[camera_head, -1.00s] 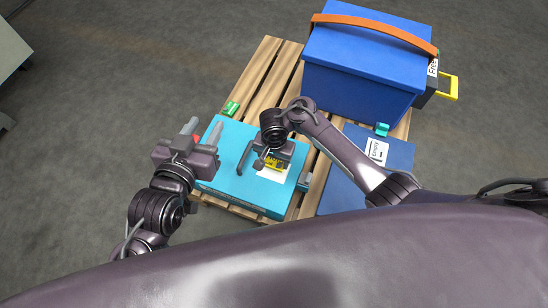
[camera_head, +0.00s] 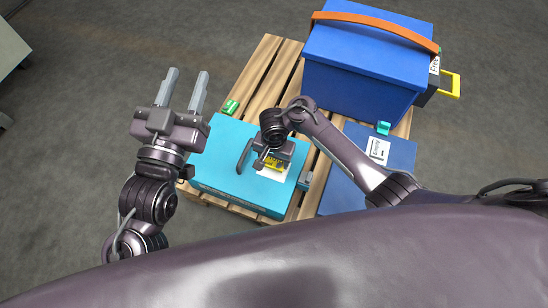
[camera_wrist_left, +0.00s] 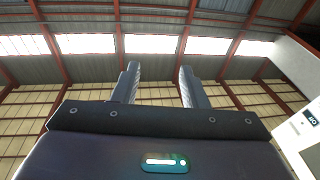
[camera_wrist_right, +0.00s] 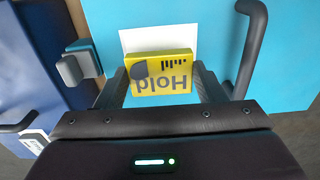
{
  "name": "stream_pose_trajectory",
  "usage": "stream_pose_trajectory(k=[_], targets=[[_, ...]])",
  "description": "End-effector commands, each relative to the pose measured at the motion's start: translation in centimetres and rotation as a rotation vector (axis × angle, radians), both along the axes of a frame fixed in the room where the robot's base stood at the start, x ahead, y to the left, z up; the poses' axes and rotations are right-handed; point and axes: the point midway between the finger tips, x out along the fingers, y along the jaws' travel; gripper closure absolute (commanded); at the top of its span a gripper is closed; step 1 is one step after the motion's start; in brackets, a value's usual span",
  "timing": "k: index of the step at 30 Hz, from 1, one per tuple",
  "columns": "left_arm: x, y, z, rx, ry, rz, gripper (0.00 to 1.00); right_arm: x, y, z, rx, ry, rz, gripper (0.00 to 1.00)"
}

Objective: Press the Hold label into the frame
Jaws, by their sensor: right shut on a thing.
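The yellow Hold label (camera_wrist_right: 162,74), a small block with dark lettering, is between the fingers of my right gripper (camera_wrist_right: 160,88). In the right wrist view it overlaps a white rectangle (camera_wrist_right: 133,38) on the cyan case (camera_wrist_right: 185,15); whether it touches the surface I cannot tell. In the head view my right gripper (camera_head: 272,160) is over the case (camera_head: 222,172), and part of the white rectangle (camera_head: 270,174) shows below the label. My left gripper (camera_head: 184,90) is open and empty, raised at the case's left; its wrist view shows only the hall roof between the fingers (camera_wrist_left: 157,85).
The case lies on a wooden pallet (camera_head: 263,62) and has a dark handle (camera_head: 243,157) beside my right gripper. A blue case (camera_head: 345,195) with an Empty label (camera_head: 378,150) lies at right. A large blue box (camera_head: 360,55) stands behind. A green block (camera_head: 230,107) lies near the case.

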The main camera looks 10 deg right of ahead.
Motion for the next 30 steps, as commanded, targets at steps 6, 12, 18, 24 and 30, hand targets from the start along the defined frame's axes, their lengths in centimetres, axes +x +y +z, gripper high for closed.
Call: stream_pose_trajectory(k=[6, 12, 18, 24, 30], targets=[[-0.2, 0.2, 2.2, -0.039, -0.096, 0.003, 0.61, 0.0, 0.0, -0.3, -0.001, -0.001, 0.0, 0.59], [-0.6, 0.5, 4.1, -0.074, -0.183, 0.006, 0.61, 0.0, 0.0, -0.5, -0.001, -0.001, -0.001, 0.59], [-1.1, 0.9, 6.0, -0.11, -0.272, 0.009, 0.61, 0.0, 0.0, -1.0, 0.0, 0.0, -0.001, 0.59], [-1.8, 1.2, 7.9, -0.146, -0.362, 0.01, 0.61, 0.0, 0.0, -1.6, -0.001, 0.001, 0.0, 0.59], [-2.7, 1.7, 9.7, -0.182, -0.449, 0.011, 0.61, 0.0, 0.0, -2.1, -0.001, 0.001, 0.0, 0.59]])
